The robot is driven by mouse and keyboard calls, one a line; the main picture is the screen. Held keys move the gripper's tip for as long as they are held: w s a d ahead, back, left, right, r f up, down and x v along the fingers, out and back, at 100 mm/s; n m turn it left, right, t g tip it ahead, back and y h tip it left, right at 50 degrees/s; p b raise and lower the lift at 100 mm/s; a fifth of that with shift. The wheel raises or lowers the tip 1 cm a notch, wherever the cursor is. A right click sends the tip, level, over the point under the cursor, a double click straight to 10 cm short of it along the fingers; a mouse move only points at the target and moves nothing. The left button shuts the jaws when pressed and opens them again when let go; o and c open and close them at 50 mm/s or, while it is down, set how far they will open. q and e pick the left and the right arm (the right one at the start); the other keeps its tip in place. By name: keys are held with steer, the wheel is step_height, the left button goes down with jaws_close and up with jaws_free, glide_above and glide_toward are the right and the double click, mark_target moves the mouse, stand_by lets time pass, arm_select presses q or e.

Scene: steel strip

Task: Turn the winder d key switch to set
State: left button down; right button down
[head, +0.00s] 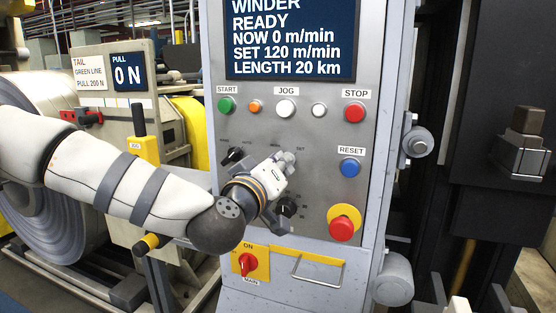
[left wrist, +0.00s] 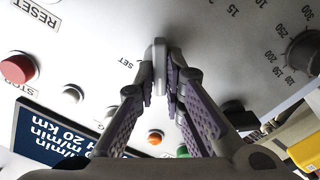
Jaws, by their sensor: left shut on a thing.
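The winder panel (head: 322,120) is a grey upright face with a dark screen on top. My left gripper (head: 285,162) is at the middle of the panel, shut on the winder d key switch. In the left wrist view the grey key (left wrist: 159,66) stands between the fingertips of my left gripper (left wrist: 160,80). The SET label (left wrist: 128,63) is printed close beside it. The gripper hides most of the switch in the head view, so I cannot tell exactly which mark the key points to. My right gripper is not clearly in view.
A black knob (head: 233,155) is left of my gripper and a scaled knob (head: 287,207) just below it. A blue reset button (head: 349,167), red stop button (head: 355,111) and red emergency button (head: 342,228) stand to the right. A red main switch (head: 246,263) is below.

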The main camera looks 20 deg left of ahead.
arm_select(q)
steer(key=shift+d+m+p, duration=0.2)
steer(key=shift+m+p, duration=0.7)
steer(key=shift+m, duration=3.2)
steer(key=shift+d+m+p, duration=0.15)
steer(key=shift+m+p, duration=0.75)
steer(key=shift+m, duration=3.2)
arm_select(e)
steer(key=w+r+t, duration=0.2)
steer(key=w+r, duration=0.3)
steer(key=shift+w, duration=0.15)
arm_select(q)
steer(key=c, duration=1.7)
jaws_free()
